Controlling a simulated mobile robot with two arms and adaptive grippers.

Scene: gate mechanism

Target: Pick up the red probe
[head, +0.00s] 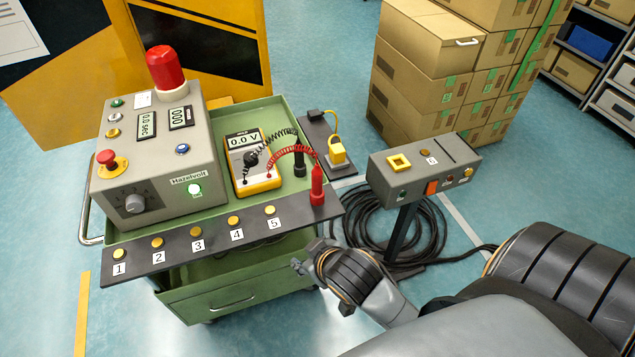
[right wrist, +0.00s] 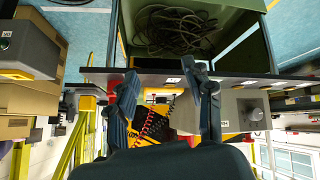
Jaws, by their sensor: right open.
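The red probe (head: 317,187) stands upright at the right end of the dark strip on the green cart, with a coiled red cord running to the yellow multimeter (head: 252,165). A black probe (head: 299,163) stands just behind it. My right gripper (head: 301,266) is below and in front of the red probe, apart from it. In the right wrist view my right gripper (right wrist: 163,72) is open, its fingers spread and nothing held. The coiled red cord (right wrist: 152,124) shows between the fingers there; the probe itself is hard to make out. My left gripper is not in view.
The dark strip (head: 180,246) carries several numbered yellow buttons along the cart's front. A grey control box (head: 150,170) with a red beacon stands left. A grey panel on a post (head: 425,170), a coiled black cable (head: 350,220) and cardboard boxes (head: 450,75) are right of the cart.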

